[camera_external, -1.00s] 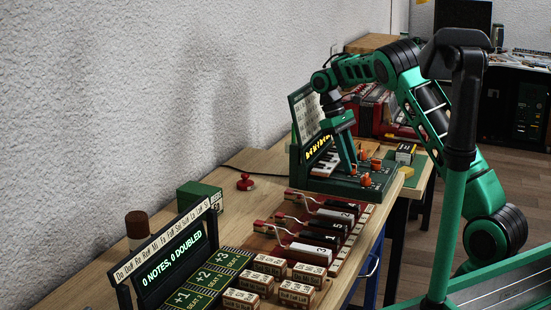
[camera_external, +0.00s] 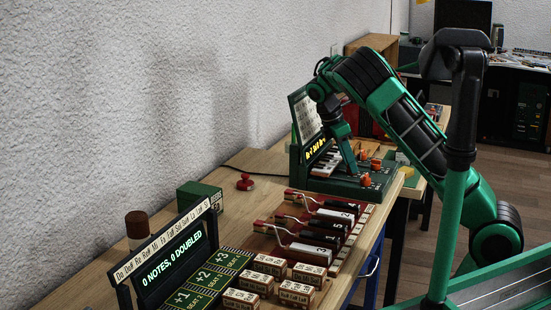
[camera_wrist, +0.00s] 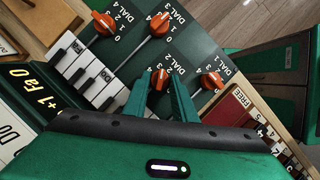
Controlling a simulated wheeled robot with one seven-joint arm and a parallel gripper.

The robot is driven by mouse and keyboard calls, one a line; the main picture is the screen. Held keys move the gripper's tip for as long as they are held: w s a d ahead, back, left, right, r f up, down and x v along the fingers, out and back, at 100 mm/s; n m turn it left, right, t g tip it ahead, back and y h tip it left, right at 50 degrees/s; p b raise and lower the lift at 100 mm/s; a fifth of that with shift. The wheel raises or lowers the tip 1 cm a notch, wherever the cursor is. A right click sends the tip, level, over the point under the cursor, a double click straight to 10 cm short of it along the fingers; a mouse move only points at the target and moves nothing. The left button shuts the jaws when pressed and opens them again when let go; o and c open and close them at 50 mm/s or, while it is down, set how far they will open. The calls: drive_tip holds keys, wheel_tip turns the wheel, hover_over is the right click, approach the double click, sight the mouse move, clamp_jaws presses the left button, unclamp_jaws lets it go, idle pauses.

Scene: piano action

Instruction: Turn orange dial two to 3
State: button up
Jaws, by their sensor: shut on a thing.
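Orange dial two (camera_wrist: 160,80) sits on the green panel (camera_wrist: 205,48), beside its printed label DIAL 2, in the wrist view. My gripper (camera_wrist: 161,78) is shut on it, one finger on each side of the knob. The fingers hide part of its number ring, so I cannot tell exactly which number the knob points to. In the external view my gripper (camera_external: 354,172) reaches down to the small keyboard unit with the orange dials (camera_external: 366,180).
Orange dial one (camera_wrist: 212,80) is close to the right finger. Orange dial three (camera_wrist: 161,23) and dial four (camera_wrist: 103,23) lie farther up the panel. Piano keys (camera_wrist: 85,72) and a lit display (camera_wrist: 38,87) are to the left. Red-and-black key levers (camera_external: 320,225) stand in front.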

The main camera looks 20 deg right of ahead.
drive_tip(key=shift+d+n+t, duration=0.15)
drive_tip(key=shift+n+t, duration=0.15)
drive_tip(key=shift+n, duration=0.3)
drive_tip(key=shift+w, duration=0.1)
drive_tip(key=o, duration=1)
drive_tip(key=v, duration=1)
drive_tip(key=shift+a+r, duration=0.25)
drive_tip(key=shift+d, duration=0.1)
